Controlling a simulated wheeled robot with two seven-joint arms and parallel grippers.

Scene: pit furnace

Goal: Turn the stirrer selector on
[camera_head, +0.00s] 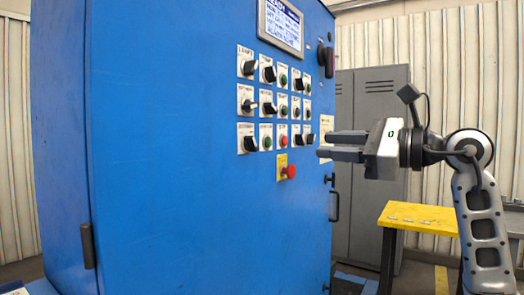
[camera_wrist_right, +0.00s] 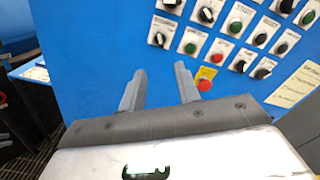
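The blue control cabinet (camera_head: 190,200) carries rows of selectors and push buttons. The labels are too blurred to read surely, so I cannot tell for certain which is the stirrer selector. A black selector (camera_head: 251,143) sits at the left end of the bottom row; it also shows in the right wrist view (camera_wrist_right: 159,38). My right gripper (camera_head: 325,145) is right of the bottom row, pointing left, with nothing between its fingers. In the right wrist view its fingers (camera_wrist_right: 160,70) are apart, below the panel controls. My left gripper is not in view.
A red emergency button (camera_head: 290,172) on a yellow plate sticks out below the bottom row. A screen (camera_head: 280,24) is above the controls. A dark handle (camera_head: 326,60) is at the upper right. A yellow-topped table (camera_head: 420,216) and grey lockers (camera_head: 368,100) stand behind.

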